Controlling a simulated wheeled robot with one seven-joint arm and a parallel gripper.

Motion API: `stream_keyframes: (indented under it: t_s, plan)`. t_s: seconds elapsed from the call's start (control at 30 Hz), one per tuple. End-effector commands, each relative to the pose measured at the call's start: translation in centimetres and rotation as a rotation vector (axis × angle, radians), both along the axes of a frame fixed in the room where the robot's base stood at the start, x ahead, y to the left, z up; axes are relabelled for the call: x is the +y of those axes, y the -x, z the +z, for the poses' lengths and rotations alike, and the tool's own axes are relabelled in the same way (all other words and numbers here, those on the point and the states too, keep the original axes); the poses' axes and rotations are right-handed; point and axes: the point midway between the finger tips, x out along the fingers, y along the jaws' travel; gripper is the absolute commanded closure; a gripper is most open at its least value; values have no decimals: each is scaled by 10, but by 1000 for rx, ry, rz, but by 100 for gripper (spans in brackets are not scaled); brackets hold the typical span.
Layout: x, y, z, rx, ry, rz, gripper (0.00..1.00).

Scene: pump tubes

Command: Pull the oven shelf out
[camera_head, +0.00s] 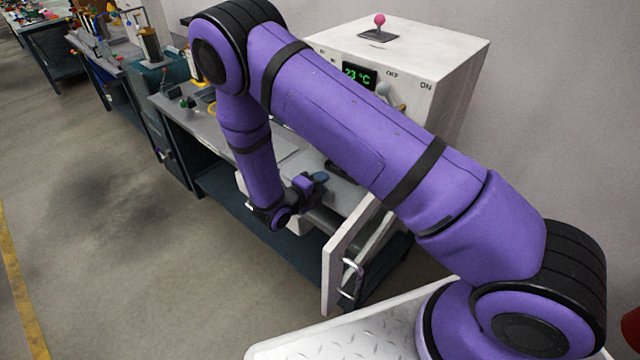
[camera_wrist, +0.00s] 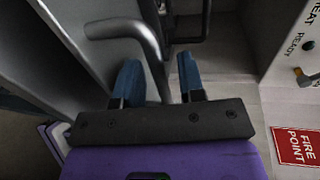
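The white oven (camera_head: 440,65) stands on the bench at the back right, its display reading 23 °C. Its white door (camera_head: 335,275) with a metal handle (camera_head: 351,279) stands open, partly behind my arm. My gripper (camera_head: 318,180) is in front of the oven, low over the bench edge. In the wrist view its two blue fingers (camera_wrist: 160,82) are apart. A bent grey bar handle (camera_wrist: 153,45) runs between them, with no clear grip on it. A dark bar loop (camera_wrist: 205,25) lies farther in. I cannot tell which bar belongs to the shelf; the oven's inside is hidden in the head view.
A pink-knobbed lever (camera_head: 379,22) is on the oven top. The oven's front panel (camera_wrist: 298,50) and a red fire point sign (camera_wrist: 297,146) are at the right of the wrist view. A bench (camera_head: 215,130) with small items runs left. The floor (camera_head: 130,230) there is clear.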

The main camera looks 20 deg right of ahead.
Motion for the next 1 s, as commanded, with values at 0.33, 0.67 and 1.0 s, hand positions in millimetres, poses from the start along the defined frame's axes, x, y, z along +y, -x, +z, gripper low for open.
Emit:
stream_keyframes:
  t_s: [0.33, 0.67, 1.0]
  plan:
    - [24, 14, 5, 0, 0, 3, 64]
    - [74, 43, 17, 0, -1, 2, 64]
    - [92, 53, 21, 0, 0, 0, 64]
